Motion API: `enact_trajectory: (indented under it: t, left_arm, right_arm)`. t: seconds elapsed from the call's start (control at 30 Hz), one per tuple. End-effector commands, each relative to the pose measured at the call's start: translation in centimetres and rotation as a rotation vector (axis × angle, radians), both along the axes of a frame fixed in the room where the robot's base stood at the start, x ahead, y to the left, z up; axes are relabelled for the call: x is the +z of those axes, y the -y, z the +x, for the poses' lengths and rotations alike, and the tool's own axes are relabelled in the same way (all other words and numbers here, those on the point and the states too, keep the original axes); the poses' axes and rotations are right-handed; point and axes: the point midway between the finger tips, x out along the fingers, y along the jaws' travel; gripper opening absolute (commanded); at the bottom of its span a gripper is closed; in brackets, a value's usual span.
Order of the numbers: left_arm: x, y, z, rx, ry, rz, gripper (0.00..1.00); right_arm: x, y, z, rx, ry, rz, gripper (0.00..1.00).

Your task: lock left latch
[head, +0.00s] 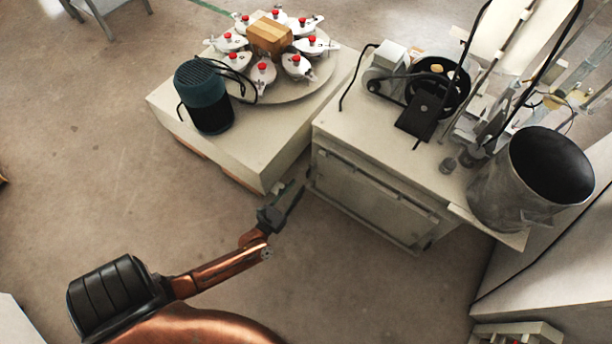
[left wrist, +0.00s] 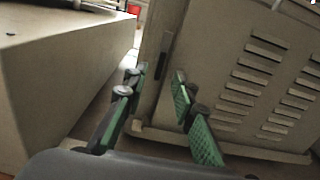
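My left gripper (head: 294,192) is at the near left corner of the beige cabinet (head: 375,195), low beside its front panel. In the left wrist view the gripper (left wrist: 158,84) is open, with its green-padded fingers apart and nothing held between them. The cabinet's corner post stands just beyond the fingertips. A dark narrow upright part (left wrist: 165,57) on that post may be the left latch; I cannot tell for sure or see whether it is locked. My right gripper is out of view.
A low beige box (left wrist: 60,75) stands left of the gripper, with a narrow gap to the cabinet. A louvred panel (left wrist: 270,85) is on the right. A round table (head: 290,92) with red-topped clamps and a metal bucket (head: 500,190) stand farther off. Floor in front is clear.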

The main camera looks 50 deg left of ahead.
Motion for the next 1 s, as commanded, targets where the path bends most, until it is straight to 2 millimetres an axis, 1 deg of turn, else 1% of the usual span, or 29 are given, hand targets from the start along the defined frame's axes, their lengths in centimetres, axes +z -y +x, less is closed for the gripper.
enact_trajectory:
  t: [0.1, 0.3, 0.43, 0.6, 0.83, 1.0]
  left_arm:
    - [-0.3, -0.3, 1.7, 0.0, 0.0, -0.002, 0.25]
    - [-0.4, -1.0, 4.7, -0.001, -0.003, 0.001, 0.25]
    - [-0.3, -1.3, 6.0, -0.002, -0.003, 0.001, 0.25]
    - [-0.2, -1.5, 6.7, -0.003, -0.005, 0.002, 0.25]
    - [-0.1, -1.5, 6.8, -0.003, -0.004, 0.003, 0.24]
    - [-0.1, -1.5, 6.8, -0.003, -0.004, 0.003, 0.12]
  right_arm:
    - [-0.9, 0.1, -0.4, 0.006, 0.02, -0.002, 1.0]
    - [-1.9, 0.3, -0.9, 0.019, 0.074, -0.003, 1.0]
    - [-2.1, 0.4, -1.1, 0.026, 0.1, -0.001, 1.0]
    - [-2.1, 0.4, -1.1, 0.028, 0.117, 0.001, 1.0]
    - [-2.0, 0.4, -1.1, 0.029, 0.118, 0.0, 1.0]
    - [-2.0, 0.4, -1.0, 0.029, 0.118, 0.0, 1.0]
